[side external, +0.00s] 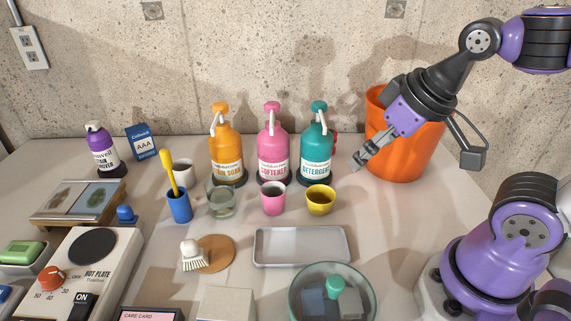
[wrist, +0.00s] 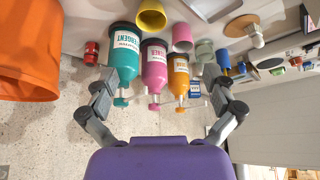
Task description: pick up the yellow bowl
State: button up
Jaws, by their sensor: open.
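The small yellow bowl (side external: 320,203) stands upright on the table, in front of the teal detergent bottle (side external: 319,148) and just right of a pink cup (side external: 273,200). In the wrist view the bowl (wrist: 151,17) shows at the top edge, beyond the bottles. My gripper (side external: 361,163) is open and empty, in the air above and to the right of the bowl, in front of the orange bin (side external: 398,160). In the wrist view the fingers of my gripper (wrist: 162,93) are spread wide with nothing held between them.
Orange (side external: 226,150) and pink (side external: 273,148) pump bottles stand left of the teal one. A glass (side external: 221,201) and a blue cup (side external: 179,206) are further left. A grey tray (side external: 301,247) lies in front of the bowl. The table right of the bowl is clear.

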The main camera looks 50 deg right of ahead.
jog(key=n+g+y, duration=0.2)
jog(key=n+y, duration=0.1)
jog(key=n, duration=0.6)
send_near(321, 195)
notch_tip(321, 195, up, 2)
jog(key=a, duration=0.2)
jog(key=x, duration=0.6)
jog(key=s+x, duration=0.1)
jog(key=x, duration=0.2)
jog(key=shift+a+f, duration=0.2)
jog(key=shift+f, duration=0.15)
jog(key=c, duration=1.1)
